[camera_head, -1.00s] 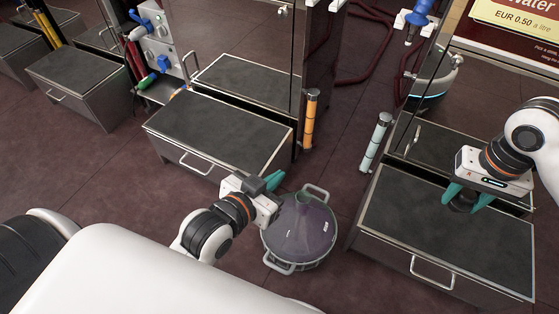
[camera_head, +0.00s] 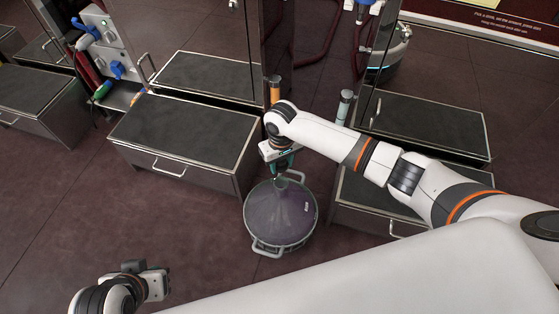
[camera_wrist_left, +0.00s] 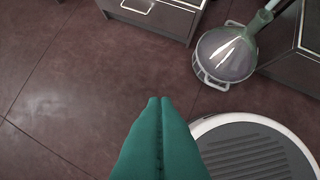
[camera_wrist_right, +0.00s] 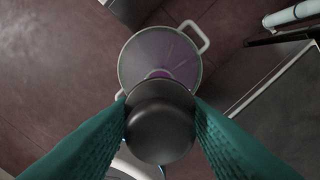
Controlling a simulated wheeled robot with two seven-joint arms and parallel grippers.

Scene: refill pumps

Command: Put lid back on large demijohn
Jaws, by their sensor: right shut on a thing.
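The large demijohn (camera_head: 280,222), a squat clear purple-tinted vessel with grey rim and handles, stands upright on the floor. It also shows in the left wrist view (camera_wrist_left: 228,55) and right wrist view (camera_wrist_right: 148,62). My right gripper (camera_head: 283,163) is over its neck, pointing down. It is shut on the dark grey round lid (camera_wrist_right: 160,132), which hides most of the neck in the right wrist view. I cannot tell whether the lid touches the neck. My left gripper (camera_wrist_left: 155,102) is shut and empty, low at the left of the head view, away from the demijohn.
A dark-topped drawer bench (camera_head: 185,135) stands left of the demijohn, and another bench (camera_head: 365,205) stands right, partly behind my right arm. An orange post (camera_head: 274,90) and a pale post (camera_head: 344,105) rise behind. The floor at front left is clear.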

